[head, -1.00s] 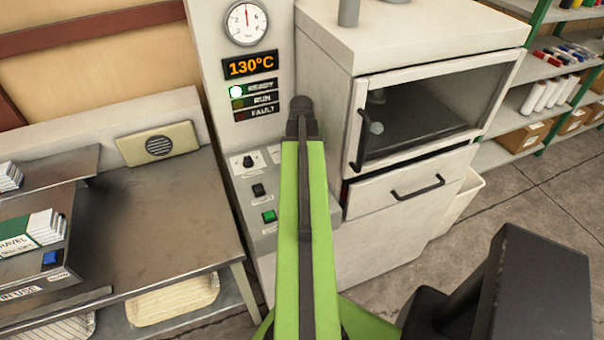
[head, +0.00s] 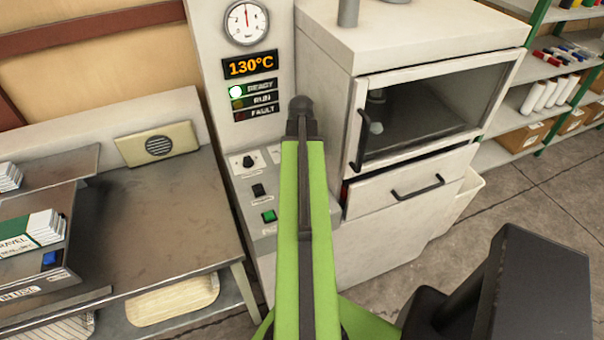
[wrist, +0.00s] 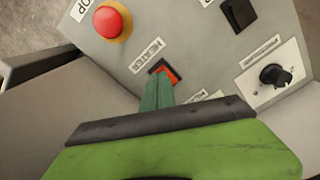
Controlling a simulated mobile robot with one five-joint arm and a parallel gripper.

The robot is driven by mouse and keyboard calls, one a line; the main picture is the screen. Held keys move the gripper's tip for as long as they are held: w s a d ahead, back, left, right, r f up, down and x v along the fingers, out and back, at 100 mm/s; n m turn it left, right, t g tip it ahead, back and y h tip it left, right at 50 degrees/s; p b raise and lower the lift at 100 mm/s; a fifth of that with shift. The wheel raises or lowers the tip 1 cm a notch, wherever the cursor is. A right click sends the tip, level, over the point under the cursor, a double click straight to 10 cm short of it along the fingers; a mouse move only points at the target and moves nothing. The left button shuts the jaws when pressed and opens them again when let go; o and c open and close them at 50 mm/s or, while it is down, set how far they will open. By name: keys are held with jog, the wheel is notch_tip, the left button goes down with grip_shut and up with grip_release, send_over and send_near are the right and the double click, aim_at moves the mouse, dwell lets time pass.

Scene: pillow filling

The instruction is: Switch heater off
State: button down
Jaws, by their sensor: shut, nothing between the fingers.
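The heater switch (wrist: 168,73) is a lit orange-red rocker in a black frame on the grey control panel (wrist: 205,55). A label next to it appears to read HEATER. My gripper (wrist: 160,80) is shut and empty, its green fingertips at the near edge of the switch and covering part of it. I cannot tell whether they touch or press it. In the head view my green arm reaches over the panel and hides the gripper and this switch.
A red stop button (wrist: 113,20), a black switch (wrist: 239,14) and a knob (wrist: 274,76) surround the switch.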

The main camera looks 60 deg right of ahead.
jog(key=shift+f+b, duration=0.95)
jog(key=shift+f, duration=0.05)
dwell(0.3)
notch_tip(320, 180, up, 7)
jog(key=p, duration=0.7)
jog(key=shift+w, duration=0.1)
